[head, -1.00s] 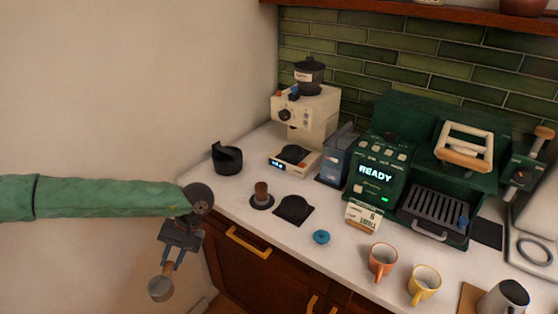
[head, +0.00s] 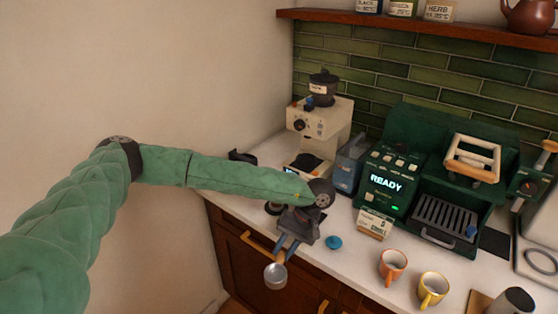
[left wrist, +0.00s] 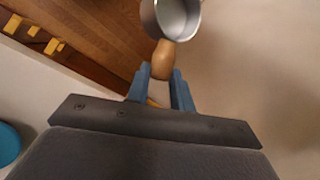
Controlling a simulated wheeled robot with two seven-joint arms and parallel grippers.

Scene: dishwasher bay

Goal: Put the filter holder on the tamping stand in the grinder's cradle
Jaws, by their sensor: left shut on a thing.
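My left gripper (head: 285,248) is shut on the wooden handle of the filter holder (head: 275,275), a round metal basket. It hangs in front of the counter's front edge, over the drawers. In the left wrist view the basket (left wrist: 175,18) is at the top and its wooden handle (left wrist: 163,60) sits between the blue fingers (left wrist: 160,88). The cream grinder (head: 322,125) stands at the back left of the counter, beyond my left arm. Its cradle is too small to make out clearly. The tamping stand is mostly hidden behind my left arm and gripper. My right gripper is not in view.
The green coffee machine (head: 415,165) reads READY. A grey-blue box (head: 350,165) stands between it and the grinder. A blue disc (head: 334,242), an orange mug (head: 392,265) and a yellow mug (head: 432,289) sit near the counter's front edge. A wall rises at left.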

